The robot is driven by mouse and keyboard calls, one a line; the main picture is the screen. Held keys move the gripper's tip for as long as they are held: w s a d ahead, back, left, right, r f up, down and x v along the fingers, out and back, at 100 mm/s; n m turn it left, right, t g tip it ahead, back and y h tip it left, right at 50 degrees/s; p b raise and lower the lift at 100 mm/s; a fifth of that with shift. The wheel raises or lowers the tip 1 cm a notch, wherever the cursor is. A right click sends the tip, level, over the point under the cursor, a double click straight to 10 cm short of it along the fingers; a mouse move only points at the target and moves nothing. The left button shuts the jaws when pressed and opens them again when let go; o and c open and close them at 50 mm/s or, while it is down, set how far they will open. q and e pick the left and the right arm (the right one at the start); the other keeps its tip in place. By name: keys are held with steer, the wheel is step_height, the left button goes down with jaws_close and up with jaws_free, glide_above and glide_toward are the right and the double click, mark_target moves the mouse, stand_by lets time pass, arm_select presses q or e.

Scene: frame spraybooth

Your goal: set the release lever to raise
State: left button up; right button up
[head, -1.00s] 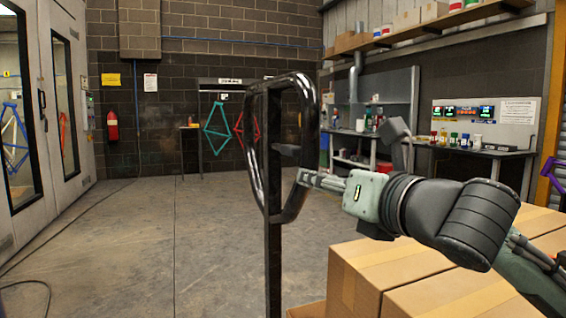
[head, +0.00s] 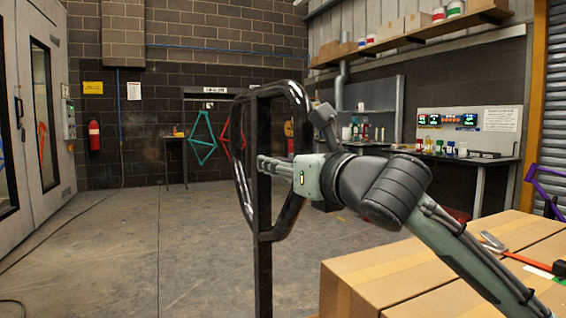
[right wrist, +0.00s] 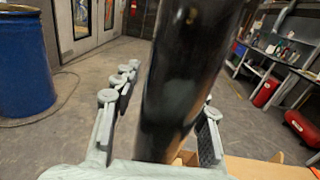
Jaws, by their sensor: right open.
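A black looped handle (head: 297,208) on an upright black post (head: 263,285) stands in the middle of the head view. My right gripper (head: 266,166) reaches in from the right at mid-height of the loop, with its fingertips overlapping the post. In the right wrist view my right gripper (right wrist: 160,106) is open, with its fingers on either side of a dark glossy bar (right wrist: 182,75). I cannot tell whether they touch it. The release lever cannot be picked out now; the gripper may cover it. My left gripper is out of view.
Cardboard boxes (head: 400,275) stand at the lower right under my right arm, with a hammer-like tool (head: 492,242) on top. A blue drum (right wrist: 25,65) shows in the right wrist view. The concrete floor (head: 120,260) left of the post is clear.

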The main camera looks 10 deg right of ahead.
steer(key=shift+c, duration=0.5)
jaws_close()
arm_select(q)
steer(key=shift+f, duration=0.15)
arm_select(e)
steer(key=shift+f, duration=0.1)
steer(key=f+t+b, duration=0.1)
steer(key=b, duration=0.2)
steer(key=shift+f+y, duration=0.1)
steer(key=shift+y, duration=0.2)
steer(key=shift+w+f+t+y+b, duration=0.15)
steer(key=shift+t+y+b, duration=0.15)
steer(key=shift+t+b, duration=0.7)
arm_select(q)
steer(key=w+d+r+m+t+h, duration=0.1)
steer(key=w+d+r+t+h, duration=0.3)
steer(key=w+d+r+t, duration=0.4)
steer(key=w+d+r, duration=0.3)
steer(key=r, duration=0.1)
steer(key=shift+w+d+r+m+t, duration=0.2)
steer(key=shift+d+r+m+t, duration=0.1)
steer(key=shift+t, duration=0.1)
